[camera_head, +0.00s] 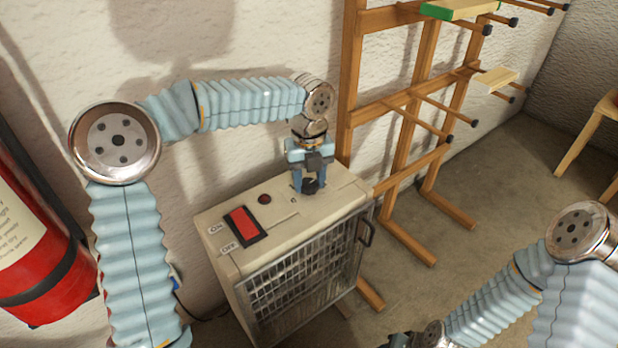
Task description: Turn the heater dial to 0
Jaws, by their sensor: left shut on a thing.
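The heater (228,260) is a beige box with a wire grille on its front, standing against the wall. Its top has a red switch (243,225) with ON and OFF labels and a small dark red round light (264,199). My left gripper (309,187) points down over the right part of the heater's top. It is shut on the dark heater dial (311,187), which is mostly hidden between the fingers. The dial's marks and setting cannot be read. My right gripper (400,341) is at the bottom edge, mostly cut off, away from the heater.
A wooden rack (398,110) with dark-tipped pegs stands right behind the heater, holding a green-edged board (460,9) and a small light wooden piece (497,79). A red fire extinguisher (40,250) is at the left. A wooden stool (590,135) stands far right. Floor between is clear.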

